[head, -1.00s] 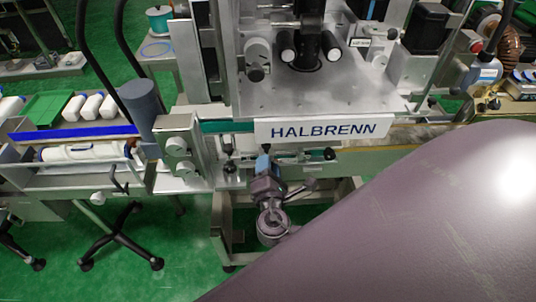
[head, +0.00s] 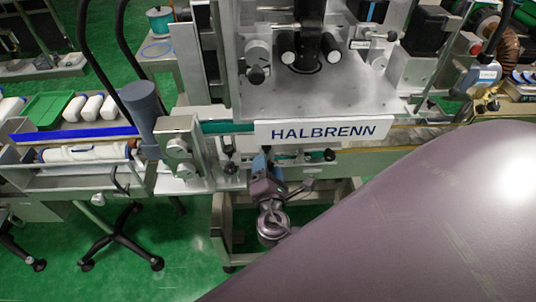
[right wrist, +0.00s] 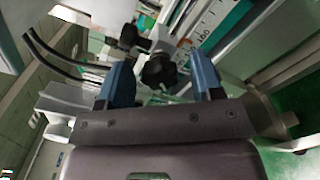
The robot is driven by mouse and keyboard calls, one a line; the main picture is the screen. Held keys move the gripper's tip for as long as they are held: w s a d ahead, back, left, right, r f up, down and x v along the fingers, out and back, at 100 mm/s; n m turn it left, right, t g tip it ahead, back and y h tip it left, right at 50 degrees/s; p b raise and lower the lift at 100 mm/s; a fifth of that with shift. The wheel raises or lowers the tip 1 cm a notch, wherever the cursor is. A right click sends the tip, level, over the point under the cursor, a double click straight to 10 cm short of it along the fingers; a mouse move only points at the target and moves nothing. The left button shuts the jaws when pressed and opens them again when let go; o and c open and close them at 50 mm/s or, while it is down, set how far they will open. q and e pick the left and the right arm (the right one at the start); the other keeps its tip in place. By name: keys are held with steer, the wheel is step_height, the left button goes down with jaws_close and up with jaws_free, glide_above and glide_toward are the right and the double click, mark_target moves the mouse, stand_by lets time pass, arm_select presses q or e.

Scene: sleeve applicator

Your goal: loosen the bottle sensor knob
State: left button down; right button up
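A black lobed knob (right wrist: 159,71) shows in the right wrist view, on a metal clamp at the rail. My right gripper (right wrist: 159,64) is open, with one blue finger on each side of the knob. Gaps show between the fingers and the knob, and I see no contact. In the head view my right gripper (head: 268,168) is at the front of the conveyor, below the HALBRENN sign. There the gripper hides the knob between its fingers. My left gripper is not in view.
A second black knob (right wrist: 129,36) sits close by on the same clamp rods. The HALBRENN sign (head: 322,131) hangs just above my gripper. Another black knob (head: 329,155) is on the rail to the right. A grey cylinder (head: 142,105) stands left of the machine.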

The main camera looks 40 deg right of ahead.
steer(key=b+v, duration=0.2)
steer(key=v, duration=0.8)
steer(key=shift+s+a, duration=0.25)
steer(key=shift+s, duration=0.05)
stand_by(0.4)
step_height(320, 180, down, 9)
steer(key=a+m+g+y, duration=0.1)
steer(key=m+g+y, duration=0.2)
steer(key=m+y, duration=0.55)
steer(key=s+d+f+m, duration=0.2)
steer(key=d+f+m, duration=0.2)
steer(key=d+m, duration=0.3)
steer(key=m, duration=0.2)
steer(key=shift+s+m+g+b, duration=0.25)
steer(key=shift+m+g+b, duration=0.1)
steer(key=shift+g+b, duration=0.05)
